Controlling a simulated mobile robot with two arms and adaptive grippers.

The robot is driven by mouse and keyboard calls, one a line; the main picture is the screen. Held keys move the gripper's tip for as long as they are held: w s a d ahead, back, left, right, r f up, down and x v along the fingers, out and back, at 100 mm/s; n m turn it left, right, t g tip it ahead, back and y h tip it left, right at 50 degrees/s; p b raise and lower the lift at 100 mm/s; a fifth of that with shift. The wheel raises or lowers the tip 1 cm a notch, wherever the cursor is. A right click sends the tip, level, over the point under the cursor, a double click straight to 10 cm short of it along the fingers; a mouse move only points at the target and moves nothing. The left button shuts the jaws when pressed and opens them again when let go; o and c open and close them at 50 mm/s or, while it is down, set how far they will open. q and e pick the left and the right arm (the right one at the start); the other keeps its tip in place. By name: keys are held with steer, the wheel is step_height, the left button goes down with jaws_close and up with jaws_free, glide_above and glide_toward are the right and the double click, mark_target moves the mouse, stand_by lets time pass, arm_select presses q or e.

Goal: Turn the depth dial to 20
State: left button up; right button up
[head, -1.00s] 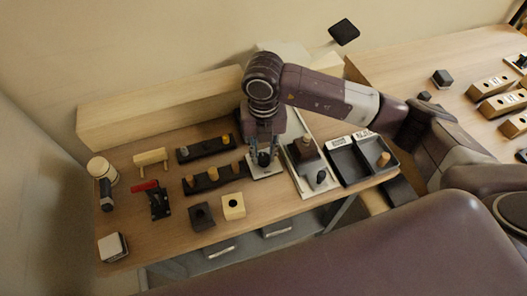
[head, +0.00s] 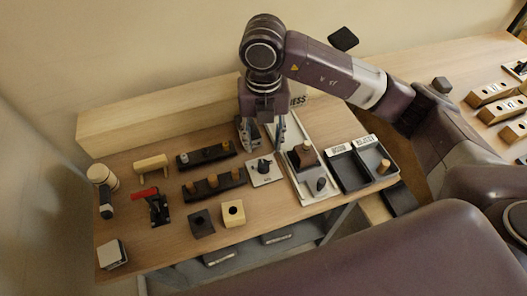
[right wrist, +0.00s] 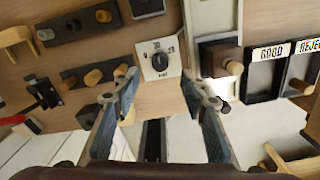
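The depth dial is a black knob (head: 264,164) on a white square plate (head: 258,181), on the bench between the dark peg blocks and the long pale tray. It also shows in the right wrist view, as a dark knob (right wrist: 160,61) on a plate with printed marks (right wrist: 148,73). I cannot read surely which mark the knob points at. My right gripper (head: 263,138) is above and behind the dial, apart from it. In the right wrist view the right gripper's fingers (right wrist: 160,92) are spread wide with nothing between them. My left gripper is not in view.
The pale tray (head: 308,198) holds a brown-topped block and a black knob close right of the dial. Black bins (head: 348,172) stand further right. Dark peg blocks (head: 214,187), a pale block with a hole (head: 233,213) and a red-handled clamp (head: 155,205) lie left.

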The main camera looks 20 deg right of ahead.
step_height(320, 180, up, 4)
steer(key=shift+f, duration=0.2)
stand_by(0.5)
